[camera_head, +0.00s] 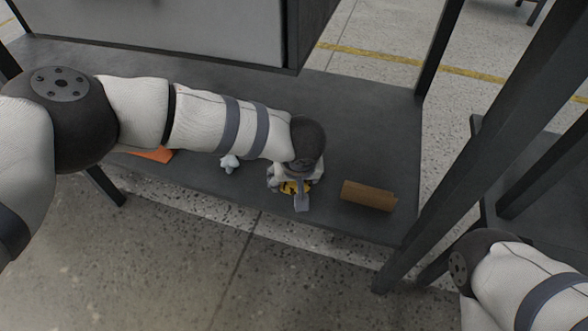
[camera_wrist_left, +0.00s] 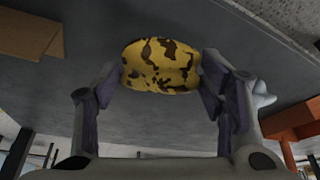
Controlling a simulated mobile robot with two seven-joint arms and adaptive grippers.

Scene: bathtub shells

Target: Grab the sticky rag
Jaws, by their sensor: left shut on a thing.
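The sticky rag, yellow with dark brown blotches, shows between the fingers in the left wrist view (camera_wrist_left: 160,65). In the head view only a small yellow part of the rag (camera_head: 292,187) shows beneath my left gripper (camera_head: 298,195). My left gripper points down at the dark shelf and is shut on the rag, with one finger at each side of it in the left wrist view (camera_wrist_left: 160,85). The arm and fingers hide most of the rag from the head. My right arm shows at the lower right of the head view, but its gripper is out of view.
A brown block or roll (camera_head: 368,195) lies on the dark shelf (camera_head: 390,120) to the right of my left gripper. A small whitish object (camera_head: 229,163) and an orange thing (camera_head: 152,155) lie to the left. Dark posts stand at the right, and a grey cabinet (camera_head: 190,25) is above.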

